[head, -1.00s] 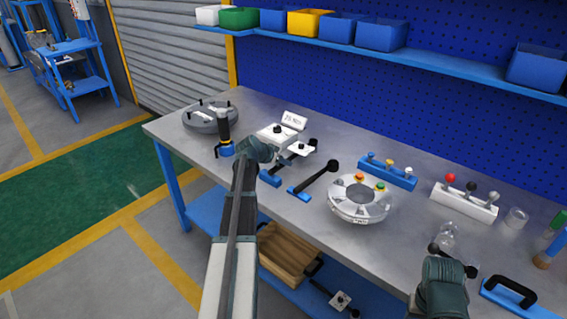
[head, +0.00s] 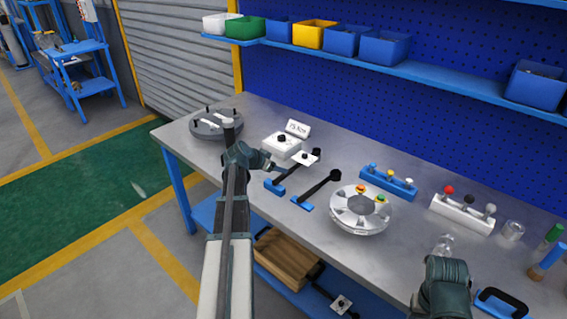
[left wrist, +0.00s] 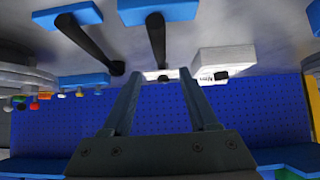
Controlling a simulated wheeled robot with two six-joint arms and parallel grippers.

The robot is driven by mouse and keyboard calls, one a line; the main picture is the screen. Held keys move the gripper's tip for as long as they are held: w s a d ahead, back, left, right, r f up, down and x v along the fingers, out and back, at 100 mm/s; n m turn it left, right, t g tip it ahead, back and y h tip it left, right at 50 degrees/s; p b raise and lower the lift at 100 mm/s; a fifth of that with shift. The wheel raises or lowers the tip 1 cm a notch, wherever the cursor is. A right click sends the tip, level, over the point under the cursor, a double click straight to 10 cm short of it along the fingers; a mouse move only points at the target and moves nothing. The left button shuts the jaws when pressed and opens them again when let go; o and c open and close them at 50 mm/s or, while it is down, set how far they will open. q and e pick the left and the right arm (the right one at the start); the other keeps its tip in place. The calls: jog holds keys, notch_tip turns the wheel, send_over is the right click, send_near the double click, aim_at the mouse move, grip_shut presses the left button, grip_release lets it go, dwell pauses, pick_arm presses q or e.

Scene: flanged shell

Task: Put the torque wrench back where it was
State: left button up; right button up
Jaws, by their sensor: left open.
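Two long black wrench-like tools lie side by side on the bench, each with a blue block at its near end. The left tool (head: 291,173) is nearer my left gripper; the right tool (head: 321,188) lies beside it. I cannot tell which is the torque wrench. Both show in the left wrist view, the left tool (left wrist: 157,42) and the right tool (left wrist: 92,45). My left gripper (head: 277,167) is open, with its fingers (left wrist: 160,86) apart beside the left tool and nothing seen gripped.
A white box (head: 281,146) with a black knob and a small sign (head: 298,128) stand behind the tools. A silver flanged shell (head: 358,212) is to their right. A blue knob rack (head: 388,182) and white knob rack (head: 463,213) stand farther right. A grey round part (head: 216,123) is left.

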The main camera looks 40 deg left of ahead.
pick_arm(q)
jog(key=p+v, duration=0.1)
jog(key=v, duration=0.2)
jog(key=shift+s+r, duration=0.2)
jog(key=shift+s, duration=0.1)
pick_arm(e)
notch_tip(320, 180, up, 2)
jog(key=shift+r, duration=0.25)
